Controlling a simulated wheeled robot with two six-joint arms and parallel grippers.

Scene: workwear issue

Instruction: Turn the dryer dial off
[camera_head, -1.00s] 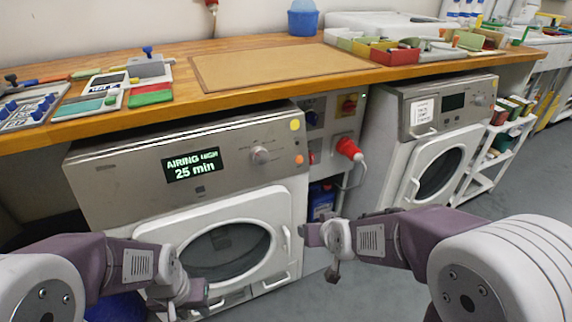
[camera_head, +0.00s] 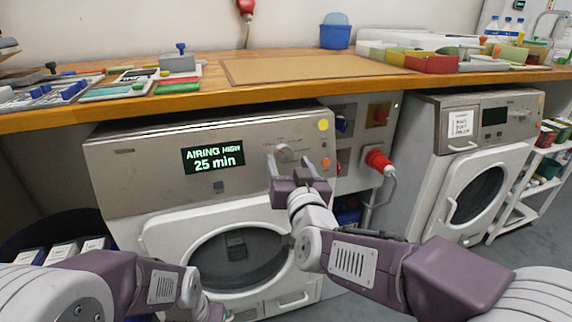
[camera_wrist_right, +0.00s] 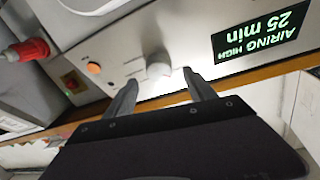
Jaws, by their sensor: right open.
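The dryer (camera_head: 120,165) stands under the wooden counter at the left. Its display (camera_head: 213,160) reads AIRING HIGH 25 min. The dryer dial (camera_head: 284,152) is a round silver knob right of the display. It also shows in the right wrist view (camera_wrist_right: 158,66). My right gripper (camera_head: 289,163) is open in front of the dial. In the right wrist view its two fingertips (camera_wrist_right: 160,78) point at the panel, one on each side of the dial; contact cannot be told. My left arm is low at the left, and its gripper (camera_head: 215,312) is partly cut off at the bottom edge.
An orange button (camera_head: 326,163) and a yellow dot (camera_head: 323,125) are right of the dial. A red plug (camera_head: 378,160) sticks out beside the dryer. A second machine (camera_head: 425,150) stands at the right. The counter edge (camera_head: 60,121) overhangs the panel.

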